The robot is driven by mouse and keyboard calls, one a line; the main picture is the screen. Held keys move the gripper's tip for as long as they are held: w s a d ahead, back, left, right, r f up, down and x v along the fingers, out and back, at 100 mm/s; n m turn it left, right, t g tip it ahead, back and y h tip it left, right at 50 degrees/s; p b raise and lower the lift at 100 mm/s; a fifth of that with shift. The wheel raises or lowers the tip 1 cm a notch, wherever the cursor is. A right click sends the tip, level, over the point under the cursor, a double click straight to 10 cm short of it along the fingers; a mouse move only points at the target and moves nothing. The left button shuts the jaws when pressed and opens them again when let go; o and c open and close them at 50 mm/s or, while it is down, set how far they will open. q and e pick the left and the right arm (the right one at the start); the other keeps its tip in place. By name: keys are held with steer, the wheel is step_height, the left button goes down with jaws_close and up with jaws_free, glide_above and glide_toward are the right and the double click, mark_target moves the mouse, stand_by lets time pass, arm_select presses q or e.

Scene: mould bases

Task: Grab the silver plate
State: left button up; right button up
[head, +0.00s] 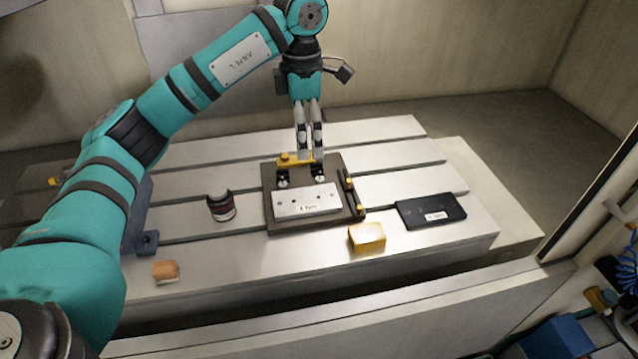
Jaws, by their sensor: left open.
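A yellow clamp piece (295,160) and small round-footed fittings stand at the plate's back edge. My left gripper (310,154) points down from above, just behind the plate, at the yellow piece. Its two fingers are apart with nothing clearly between them; whether they touch the yellow piece I cannot tell. My right gripper is not in view.
A dark plate (430,211) lies to the right. A yellow block (367,237) stands in front of the base. A dark round part (221,206) and a small orange-brown block (165,271) are to the left. The slotted table (440,240) has free room at its front.

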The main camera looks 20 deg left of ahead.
arm_select(q)
steer(key=f, duration=0.1)
steer(key=p, duration=0.3)
glide_above(306, 198)
step_height(306, 198, down, 10)
steer(key=shift+d+r, duration=0.1)
steer(key=shift+r, duration=0.15)
steer(key=shift+f, duration=0.65)
steer(key=shift+s+f, duration=0.1)
steer(key=shift+f, duration=0.1)
step_height(306, 198, down, 4)
steer(key=shift+f+p, duration=0.25)
steer(key=shift+p, duration=0.85)
steer(key=shift+f, duration=0.2)
steer(key=shift+r, duration=0.1)
steer(key=c, duration=1.7)
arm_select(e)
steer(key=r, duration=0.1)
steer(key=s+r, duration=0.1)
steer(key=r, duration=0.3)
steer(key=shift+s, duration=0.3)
arm_select(q)
steer(key=shift+o, duration=0.2)
